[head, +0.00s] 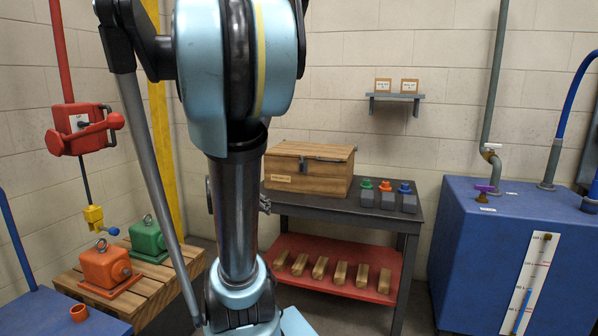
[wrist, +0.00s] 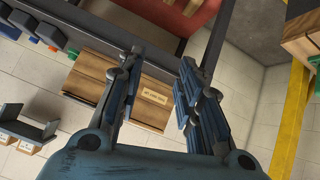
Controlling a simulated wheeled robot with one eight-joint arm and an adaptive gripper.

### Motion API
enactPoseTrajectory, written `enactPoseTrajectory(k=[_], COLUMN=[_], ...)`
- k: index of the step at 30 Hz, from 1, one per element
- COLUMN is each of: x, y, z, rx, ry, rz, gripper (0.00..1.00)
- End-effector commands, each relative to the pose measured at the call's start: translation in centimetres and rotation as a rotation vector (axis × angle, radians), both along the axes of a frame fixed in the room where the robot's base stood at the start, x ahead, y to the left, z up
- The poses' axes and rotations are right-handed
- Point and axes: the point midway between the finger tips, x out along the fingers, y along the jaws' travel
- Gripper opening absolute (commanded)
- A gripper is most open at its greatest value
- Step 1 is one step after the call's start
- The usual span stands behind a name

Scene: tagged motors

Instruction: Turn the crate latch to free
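The wooden crate (head: 290,184) sits on the dark top of a workbench, lid down, with a small paper label low on its front. A dark metal latch (head: 303,164) is on the upper front, with a thin bar running roughly level to its right. In the wrist view the crate (wrist: 150,115) appears upside down beyond my fingers, its label between them; I cannot make out the latch there. My gripper (wrist: 161,62) is open, with nothing between the fingers. In the head view my arm hides most of it, left of the crate.
Three small boxes with green, orange and blue knobs (head: 386,190) stand right of the crate. Wooden blocks lie on the red lower shelf (head: 300,248). A blue tank (head: 475,245) stands right; a pallet (head: 150,285) with orange and green motors is left. A wall shelf (head: 397,97) hangs above.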

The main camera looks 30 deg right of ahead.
Motion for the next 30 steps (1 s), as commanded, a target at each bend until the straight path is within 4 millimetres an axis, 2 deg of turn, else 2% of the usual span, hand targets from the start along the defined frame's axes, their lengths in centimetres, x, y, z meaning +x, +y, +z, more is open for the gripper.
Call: enactPoseTrajectory(k=[1, 6, 15, 24, 30], x=[1.1, 4.1, 8.6, 12.0, 13.3], y=[-1.4, -5.6, -11.9, -16.7, -18.5], z=[0.6, 2.5, 4.7, 4.8, 3.8], rx=[-0.028, -0.120, -0.257, -0.350, -0.376], ry=[-0.039, -0.176, -0.398, -0.567, -0.629], rz=[-0.027, -0.095, -0.145, -0.114, -0.078], gripper=[0.33, 0.33, 0.33, 0.33, 0.33])
